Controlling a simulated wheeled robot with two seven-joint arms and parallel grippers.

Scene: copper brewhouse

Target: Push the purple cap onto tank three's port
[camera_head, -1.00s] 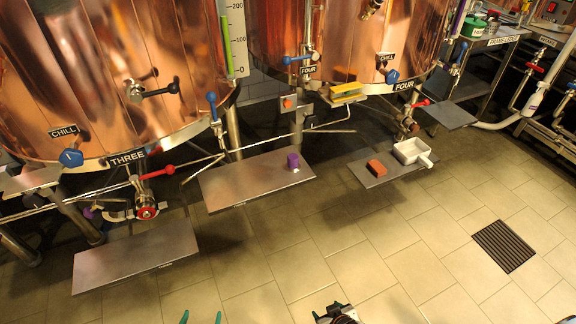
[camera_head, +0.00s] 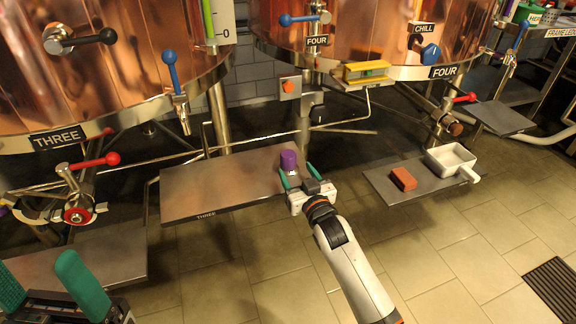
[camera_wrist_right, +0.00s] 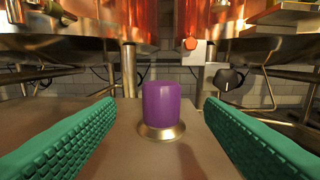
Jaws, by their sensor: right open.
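The purple cap (camera_head: 288,160) stands upright at the right end of a steel shelf (camera_head: 225,188) marked THREE. In the right wrist view the cap (camera_wrist_right: 161,108) sits on a small metal base, midway between the green fingers. My right gripper (camera_head: 299,179) is open at the shelf's right end, its fingers around the cap without visible contact. My left gripper (camera_head: 38,285) is open and empty at the lower left, over another shelf. Tank three's port (camera_head: 76,212), with a red-ringed round end, is on the pipe below the THREE plate (camera_head: 58,139).
Red and blue valve handles stick out from the copper tanks. The tiled floor in front is clear except for a drain grate (camera_head: 556,285).

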